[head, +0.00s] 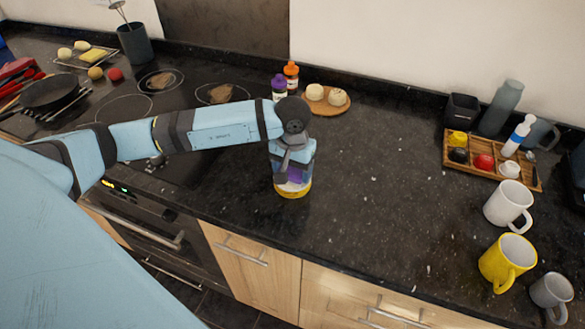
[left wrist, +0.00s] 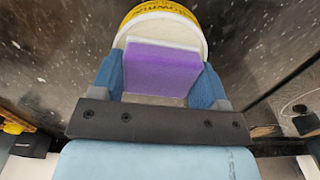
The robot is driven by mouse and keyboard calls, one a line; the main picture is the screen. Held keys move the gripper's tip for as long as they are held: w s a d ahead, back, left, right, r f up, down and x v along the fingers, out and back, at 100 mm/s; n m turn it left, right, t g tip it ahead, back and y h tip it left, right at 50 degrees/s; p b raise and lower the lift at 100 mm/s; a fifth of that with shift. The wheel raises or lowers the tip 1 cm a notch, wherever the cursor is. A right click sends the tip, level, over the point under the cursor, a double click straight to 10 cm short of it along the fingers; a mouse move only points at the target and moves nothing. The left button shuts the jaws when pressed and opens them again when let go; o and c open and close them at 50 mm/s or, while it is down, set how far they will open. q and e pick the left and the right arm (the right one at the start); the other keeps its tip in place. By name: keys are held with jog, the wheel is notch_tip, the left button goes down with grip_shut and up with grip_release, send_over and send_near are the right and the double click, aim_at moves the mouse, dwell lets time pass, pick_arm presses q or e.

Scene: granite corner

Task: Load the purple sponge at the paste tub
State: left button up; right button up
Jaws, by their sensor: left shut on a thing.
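The purple sponge (left wrist: 156,72) is between the two blue fingers of my left gripper (left wrist: 160,85), which is shut on it. In the head view the left gripper (head: 293,172) points down at the counter and a bit of the purple sponge (head: 294,174) shows there. The paste tub (head: 294,190), with a yellow band, stands on the counter right below the gripper. In the left wrist view the tub's pale round top (left wrist: 186,22) lies behind the sponge's far edge. I cannot tell whether the sponge touches the paste. My right gripper is not in view.
A wooden tray (head: 520,178) with small items is at the right. A white mug (head: 506,203), a yellow mug (head: 505,262) and a grey mug (head: 550,292) stand along the right edge. Two bottles (head: 280,84) and a round board (head: 318,105) are behind my arm. The counter's middle is clear.

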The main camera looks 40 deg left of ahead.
aim_at(292, 169)
pick_arm(q)
jog(key=shift+f+b, duration=0.1)
jog(key=shift+b, duration=0.25)
dwell(0.8)
dwell(0.5)
jog(key=shift+r+p, duration=0.85)
jog(key=shift+r, duration=1.7)
jog(key=shift+r+p, duration=0.3)
jog(key=shift+r, duration=0.7)
